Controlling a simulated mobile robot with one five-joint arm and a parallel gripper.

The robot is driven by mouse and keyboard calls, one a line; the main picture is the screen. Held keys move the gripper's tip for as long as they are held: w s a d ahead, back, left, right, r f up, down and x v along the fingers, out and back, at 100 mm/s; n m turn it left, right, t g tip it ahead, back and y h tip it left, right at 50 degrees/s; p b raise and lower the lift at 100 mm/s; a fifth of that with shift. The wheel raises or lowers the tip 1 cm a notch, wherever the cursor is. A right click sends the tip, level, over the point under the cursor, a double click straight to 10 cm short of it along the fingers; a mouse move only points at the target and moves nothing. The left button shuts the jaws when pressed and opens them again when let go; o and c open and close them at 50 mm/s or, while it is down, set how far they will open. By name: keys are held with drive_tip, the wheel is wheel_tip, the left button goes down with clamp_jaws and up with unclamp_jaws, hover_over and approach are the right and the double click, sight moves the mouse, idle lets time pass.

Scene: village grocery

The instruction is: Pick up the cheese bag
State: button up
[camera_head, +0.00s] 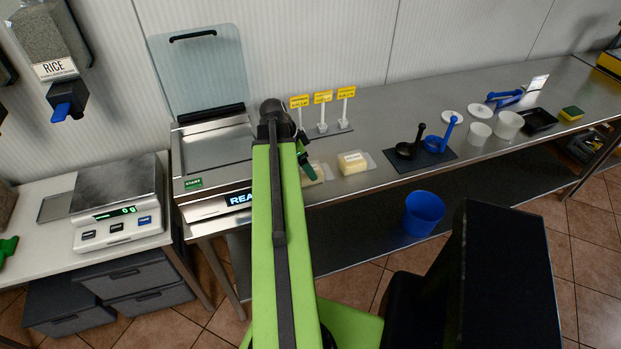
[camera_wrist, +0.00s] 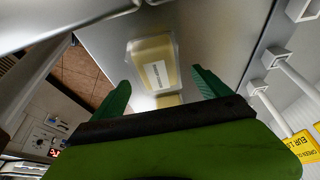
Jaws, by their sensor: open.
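Two clear bags of pale yellow cheese lie on the steel counter in the head view. The right bag (camera_head: 352,162) has a white label and is fully visible. The left bag (camera_head: 313,173) is partly hidden by my arm and gripper. My gripper (camera_head: 306,163) is above or beside the left bag. In the wrist view my gripper (camera_wrist: 165,92) is open, its green fingers apart. A labelled bag (camera_wrist: 153,62) lies beyond the fingertips, and part of another yellow piece (camera_wrist: 169,101) shows between the fingers, cut off by my gripper body. Contact cannot be told.
Yellow price signs on white stands (camera_head: 323,98) stand just behind the bags. A steel machine with a clear lid (camera_head: 215,150) is to the left. A dark mat with scoops (camera_head: 420,160) lies to the right. The counter's front edge is close to the bags.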

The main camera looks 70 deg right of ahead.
drive_tip(key=b+x, duration=0.2)
drive_tip(key=x, duration=0.2)
drive_tip(key=shift+a, duration=0.1)
drive_tip(key=shift+r, duration=0.15)
drive_tip(key=c, duration=1.7)
